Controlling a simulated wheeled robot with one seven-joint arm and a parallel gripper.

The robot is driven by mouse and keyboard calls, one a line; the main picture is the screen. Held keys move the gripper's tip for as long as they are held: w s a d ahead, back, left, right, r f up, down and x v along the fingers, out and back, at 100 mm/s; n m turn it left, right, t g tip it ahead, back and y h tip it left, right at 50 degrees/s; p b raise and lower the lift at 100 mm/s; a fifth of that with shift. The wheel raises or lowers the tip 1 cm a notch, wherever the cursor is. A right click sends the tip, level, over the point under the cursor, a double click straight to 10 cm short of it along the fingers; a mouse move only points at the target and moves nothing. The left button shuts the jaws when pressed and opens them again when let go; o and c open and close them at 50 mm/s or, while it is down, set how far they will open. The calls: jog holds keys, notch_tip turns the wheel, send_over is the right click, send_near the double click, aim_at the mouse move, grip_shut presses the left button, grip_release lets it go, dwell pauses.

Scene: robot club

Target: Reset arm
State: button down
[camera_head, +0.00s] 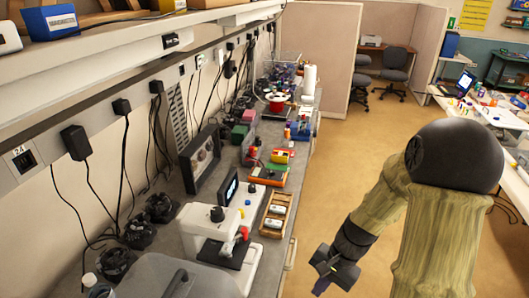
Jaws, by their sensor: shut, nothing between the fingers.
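My arm shows at the right of the head view, with its dark rounded joint at the top and pale, wood-like links below. My gripper (326,279) is at the lower middle, over the open floor to the right of the workbench (222,252). It points down and to the left. Its fingers look closed, and I see nothing held between them. It is apart from the bench edge and touches nothing that I can see.
The bench holds a white machine (212,228), a wooden tray (276,214), a red spool (276,101) and a paper towel roll (309,80). Chargers and cables hang above. Tan floor (345,150) is clear up to the office chairs (393,70). A cluttered table (495,117) stands at right.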

notch_tip(320, 180, up, 8)
jog(key=s+d+n+t+h, duration=0.1)
jog(key=s+n+t+h, duration=0.1)
jog(key=n+t+h, duration=0.2)
jog(key=n, duration=0.3)
jog(key=shift+s+d+r, duration=0.15)
jog(key=shift+s+d, duration=0.05)
jog(key=shift+s, duration=0.1)
jog(key=shift+a, duration=0.1)
dwell(0.7)
